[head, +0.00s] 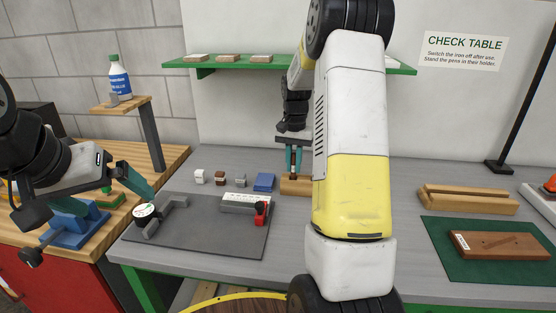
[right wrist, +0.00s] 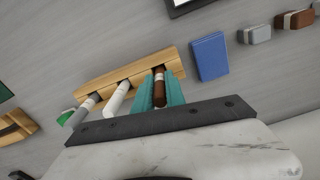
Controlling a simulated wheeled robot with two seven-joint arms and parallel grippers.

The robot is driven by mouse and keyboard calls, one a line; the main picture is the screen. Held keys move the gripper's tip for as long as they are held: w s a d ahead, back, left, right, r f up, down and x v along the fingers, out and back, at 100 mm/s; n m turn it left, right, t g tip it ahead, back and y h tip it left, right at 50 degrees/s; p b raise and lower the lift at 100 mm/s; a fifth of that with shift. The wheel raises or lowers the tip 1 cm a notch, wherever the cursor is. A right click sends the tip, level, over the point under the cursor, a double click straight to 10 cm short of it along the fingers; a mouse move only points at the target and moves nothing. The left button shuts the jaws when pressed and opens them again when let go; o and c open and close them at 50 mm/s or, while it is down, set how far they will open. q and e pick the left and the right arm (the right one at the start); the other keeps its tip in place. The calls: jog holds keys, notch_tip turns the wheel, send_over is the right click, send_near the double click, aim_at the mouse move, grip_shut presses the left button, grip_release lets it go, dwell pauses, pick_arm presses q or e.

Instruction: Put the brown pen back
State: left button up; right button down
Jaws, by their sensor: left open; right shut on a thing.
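The brown pen (right wrist: 159,92) is between the teal fingers of my right gripper (right wrist: 161,88), which is shut on it. In the right wrist view its far end meets the right end of the wooden pen holder (right wrist: 140,68); I cannot tell how deep it sits. In the head view my right gripper (head: 293,162) is above the holder (head: 296,187), partly hidden by my arm. My left gripper (head: 136,186) is open over the left edge of the grey mat, by a round dial.
A blue box (head: 264,182) and several small blocks (head: 220,177) stand left of the holder. The grey mat (head: 205,238) bears a white-topped device with a red part. A green mat (head: 465,275) with a brown board lies right. A green shelf (head: 300,66) hangs behind.

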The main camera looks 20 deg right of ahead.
jog(key=shift+f, duration=0.45)
jog(key=c, duration=1.4)
grip_release()
